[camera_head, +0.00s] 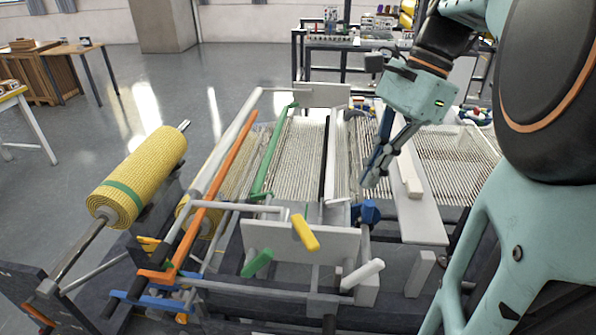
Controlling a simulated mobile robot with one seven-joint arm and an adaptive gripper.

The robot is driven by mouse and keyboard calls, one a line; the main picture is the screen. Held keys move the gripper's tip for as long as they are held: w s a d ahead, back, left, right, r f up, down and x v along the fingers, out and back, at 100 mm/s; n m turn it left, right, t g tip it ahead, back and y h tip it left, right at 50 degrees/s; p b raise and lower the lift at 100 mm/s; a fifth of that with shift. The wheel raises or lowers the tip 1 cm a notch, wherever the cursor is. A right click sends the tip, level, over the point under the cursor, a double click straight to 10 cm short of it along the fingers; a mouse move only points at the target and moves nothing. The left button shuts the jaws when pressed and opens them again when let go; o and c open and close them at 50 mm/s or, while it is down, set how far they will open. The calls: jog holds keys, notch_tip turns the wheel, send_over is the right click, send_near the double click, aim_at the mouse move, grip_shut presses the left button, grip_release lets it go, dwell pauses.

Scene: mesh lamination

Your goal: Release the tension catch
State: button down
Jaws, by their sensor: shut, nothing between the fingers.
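The machine carries several coloured levers, and I cannot tell which one is the tension catch. A yellow handle (305,233), a green handle (257,263) and a white handle (362,275) stick out from its near white panel (285,237). A blue knob-like part (368,212) sits at the panel's right end. My gripper (372,182) points down, shut and empty, just above and behind the blue part. I cannot tell whether it touches anything. The mesh strands (300,155) run across the frame behind it.
A long green bar (272,153) and an orange bar (212,205) cross the machine's left side. A large yellow mesh roll (137,178) is mounted at left. A white plank (413,195) lies right of my gripper. Open floor (235,70) lies at back left.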

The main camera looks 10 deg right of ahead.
aim_at(304, 240)
jog(key=s+a+f, duration=0.1)
jog(key=a+f, duration=0.6)
jog(key=f, duration=0.2)
jog(key=shift+s+a+f, duration=0.15)
jog(key=shift+s+a, duration=0.1)
